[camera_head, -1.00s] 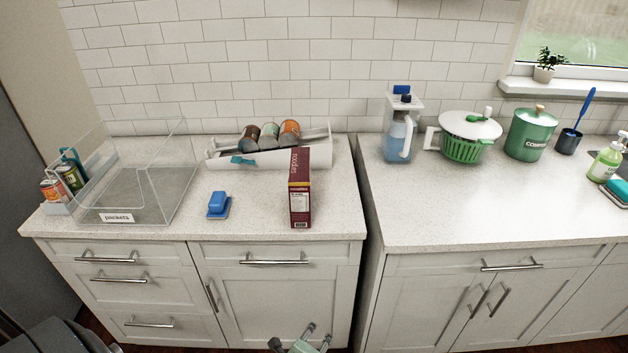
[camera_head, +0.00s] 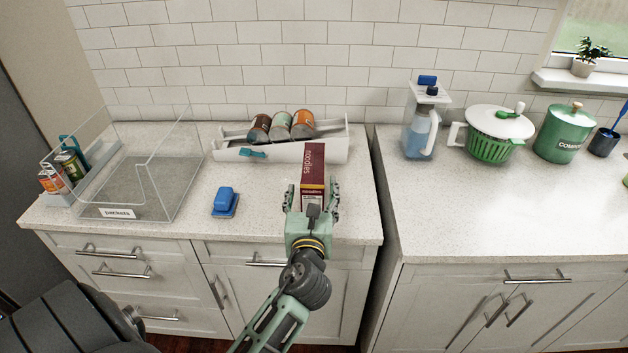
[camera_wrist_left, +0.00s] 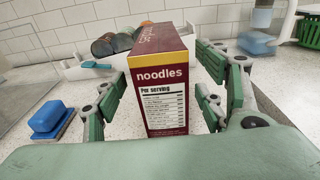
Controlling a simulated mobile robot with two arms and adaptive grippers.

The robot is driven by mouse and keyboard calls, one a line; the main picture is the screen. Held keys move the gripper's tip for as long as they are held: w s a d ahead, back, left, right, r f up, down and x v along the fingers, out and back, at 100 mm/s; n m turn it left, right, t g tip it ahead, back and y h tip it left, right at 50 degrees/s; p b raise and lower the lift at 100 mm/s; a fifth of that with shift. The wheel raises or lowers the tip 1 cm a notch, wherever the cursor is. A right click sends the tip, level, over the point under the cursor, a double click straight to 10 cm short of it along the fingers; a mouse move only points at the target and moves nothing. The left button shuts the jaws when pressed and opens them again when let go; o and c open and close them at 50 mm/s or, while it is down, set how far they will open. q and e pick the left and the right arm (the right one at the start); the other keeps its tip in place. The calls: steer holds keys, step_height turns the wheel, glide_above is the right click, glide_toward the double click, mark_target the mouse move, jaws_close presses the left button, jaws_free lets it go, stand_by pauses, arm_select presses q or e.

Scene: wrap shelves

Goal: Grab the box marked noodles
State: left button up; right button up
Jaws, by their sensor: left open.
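The noodles box (camera_head: 313,163) is dark red with a yellow stripe and stands upright near the front of the left counter. In the left wrist view the noodles box (camera_wrist_left: 163,90) shows its "noodles" label and a white serving panel. My left gripper (camera_head: 312,196) is open, its fingers on either side of the box. In the left wrist view the left gripper (camera_wrist_left: 160,103) has a visible gap between the box and the fingers at left; the right fingers are close to its side. The gripper hides the lower box in the head view. My right gripper is not in view.
A white rack (camera_head: 283,150) with several cans stands behind the box. A blue butter-dish-like item (camera_head: 225,202) sits to its left, beyond it a clear bin (camera_head: 125,188) labelled "packets". A gap (camera_head: 385,235) separates the left counter from the right one.

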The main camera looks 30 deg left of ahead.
arm_select(q)
steer(key=shift+x, duration=0.85)
steer(key=shift+w+a+r, duration=0.2)
steer(key=shift+w+r, duration=0.05)
steer(key=shift+w, duration=0.05)
steer(key=p+x, duration=0.1)
steer(key=x, duration=0.3)
steer(key=shift+w+f, duration=0.2)
steer(key=shift+w+a, duration=0.25)
steer(key=shift+w, duration=0.1)
steer(key=shift+c, duration=0.7)
steer(key=shift+f, duration=0.1)
steer(key=c, duration=1.3)
jaws_close()
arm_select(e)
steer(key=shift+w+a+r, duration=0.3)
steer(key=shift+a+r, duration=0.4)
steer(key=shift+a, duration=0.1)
